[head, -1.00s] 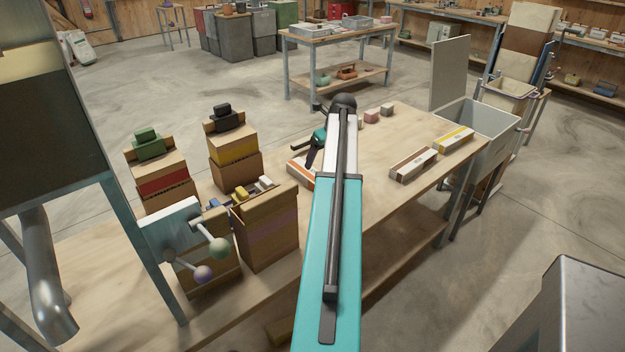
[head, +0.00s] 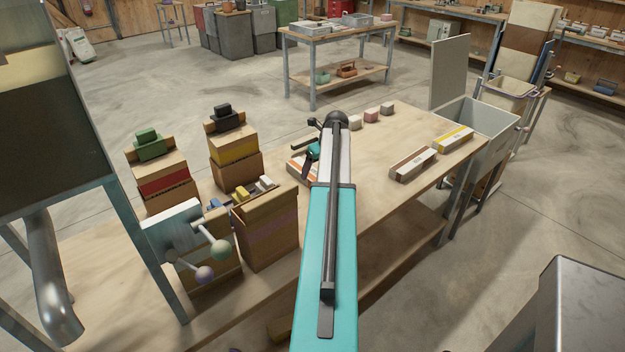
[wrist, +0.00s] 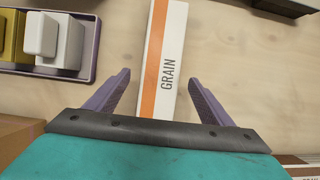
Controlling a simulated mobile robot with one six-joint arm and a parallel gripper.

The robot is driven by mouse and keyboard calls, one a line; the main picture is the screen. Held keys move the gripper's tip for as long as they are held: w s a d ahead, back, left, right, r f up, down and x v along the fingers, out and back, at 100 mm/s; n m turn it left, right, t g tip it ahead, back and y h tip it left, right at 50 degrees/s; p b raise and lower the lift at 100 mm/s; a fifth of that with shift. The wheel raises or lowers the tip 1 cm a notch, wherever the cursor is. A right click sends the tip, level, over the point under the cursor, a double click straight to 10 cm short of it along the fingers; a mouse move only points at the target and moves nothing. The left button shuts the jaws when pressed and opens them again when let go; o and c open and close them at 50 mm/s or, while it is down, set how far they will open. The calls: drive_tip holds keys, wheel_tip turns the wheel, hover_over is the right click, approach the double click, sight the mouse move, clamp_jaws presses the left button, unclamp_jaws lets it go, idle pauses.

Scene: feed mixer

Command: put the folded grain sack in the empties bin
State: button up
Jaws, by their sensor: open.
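A white folded grain sack with an orange stripe and the word GRAIN (wrist: 165,60) lies on the wooden bench. In the head view it shows partly behind my arm (head: 296,170). My gripper (wrist: 158,79) is open, with one purple finger on each side of the sack and gaps between. In the head view my gripper (head: 309,160) is over the sack, partly hidden by my arm. I cannot tell its height above the sack. A grey open-topped bin (head: 497,150), which looks like the empties bin, stands at the bench's far right end.
Brown-striped (head: 413,164) and yellow-striped (head: 453,139) packs lie on the bench's right. Small blocks (head: 371,115) stand at its back. Cartons (head: 235,160) and a tray of coloured pieces (wrist: 62,75) are left of the sack. A lever machine (head: 185,240) stands front left.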

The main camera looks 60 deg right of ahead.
sight(313, 174)
drive_tip(key=shift+p+x, duration=0.55)
drive_tip(key=shift+x, duration=0.35)
drive_tip(key=shift+p+x, duration=0.45)
drive_tip(key=shift+x, duration=1.25)
drive_tip(key=shift+w, duration=0.1)
drive_tip(key=shift+r, duration=0.1)
drive_tip(key=c, duration=1.3)
drive_tip(key=shift+r, duration=0.15)
drive_tip(key=shift+d+r+b, duration=0.1)
drive_tip(key=shift+r+b, duration=0.55)
drive_tip(key=shift+r, duration=0.55)
drive_tip(key=s+a+b, duration=0.1)
drive_tip(key=s, duration=0.4)
drive_tip(key=s+a+r+b, duration=0.1)
drive_tip(key=s+a, duration=0.1)
drive_tip(key=s, duration=0.3)
drive_tip(key=s+a+r+b, duration=0.1)
drive_tip(key=s+b, duration=0.1)
drive_tip(key=s, duration=0.3)
drive_tip(key=shift+s+a+r, duration=0.15)
drive_tip(key=shift+a, duration=0.25)
